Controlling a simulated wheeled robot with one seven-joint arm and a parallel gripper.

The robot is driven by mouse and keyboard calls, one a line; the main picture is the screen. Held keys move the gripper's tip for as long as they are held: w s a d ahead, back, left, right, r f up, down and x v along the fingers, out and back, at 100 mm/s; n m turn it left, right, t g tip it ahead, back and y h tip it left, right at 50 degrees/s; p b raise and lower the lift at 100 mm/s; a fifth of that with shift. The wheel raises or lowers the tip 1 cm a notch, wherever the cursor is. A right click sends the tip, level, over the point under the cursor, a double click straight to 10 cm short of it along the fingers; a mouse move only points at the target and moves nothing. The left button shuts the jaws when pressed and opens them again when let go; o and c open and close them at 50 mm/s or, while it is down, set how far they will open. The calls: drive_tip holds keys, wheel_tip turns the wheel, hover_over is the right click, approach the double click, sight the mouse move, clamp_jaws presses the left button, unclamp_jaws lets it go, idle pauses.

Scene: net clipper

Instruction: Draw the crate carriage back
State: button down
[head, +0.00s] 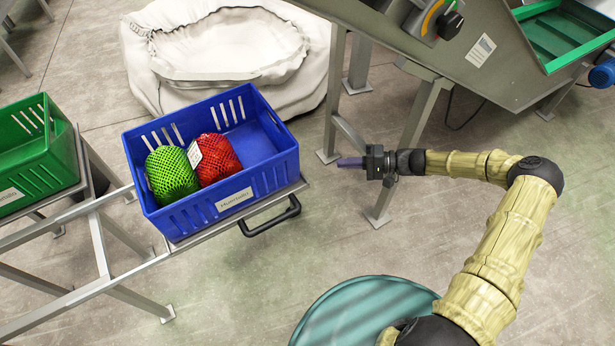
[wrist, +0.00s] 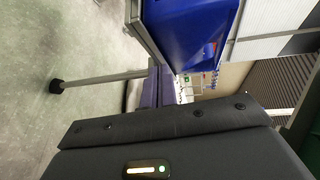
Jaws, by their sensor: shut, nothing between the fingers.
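The crate carriage (head: 212,236) is a grey metal plate on a rail frame at the left of the head view, with a black bar handle (head: 272,216) on its near right edge. A blue crate (head: 196,206) sits on it, holding a green net bag (head: 171,173) and a red net bag (head: 218,158). The crate also shows at the top of the wrist view (wrist: 190,30). My gripper (head: 342,162) is shut and empty, its purple fingers pointing left toward the crate. It is right of the handle and apart from it. I cannot make out the handle in the wrist view.
A green crate (head: 38,152) stands on the frame at far left. A white sack (head: 225,55) lies behind the blue crate. A grey machine (head: 470,62) with legs stands at the upper right. A teal round object (head: 350,310) is at bottom centre. Floor between handle and gripper is clear.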

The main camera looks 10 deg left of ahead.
drive_tip(key=w+f, duration=0.1)
drive_tip(key=w+f+t+y+b, duration=0.1)
drive_tip(key=f, duration=0.1)
drive_tip(key=w+d+f+m+t+y+b, duration=0.1)
drive_tip(key=shift+f, duration=0.2)
drive_tip(key=shift+a, duration=0.1)
drive_tip(key=s+a+b, duration=0.2)
drive_tip(key=a+b, duration=0.1)
drive_tip(key=a, duration=0.9)
drive_tip(key=shift+s+a, duration=0.35)
drive_tip(key=shift+s, duration=0.05)
drive_tip(key=shift+a, duration=0.1)
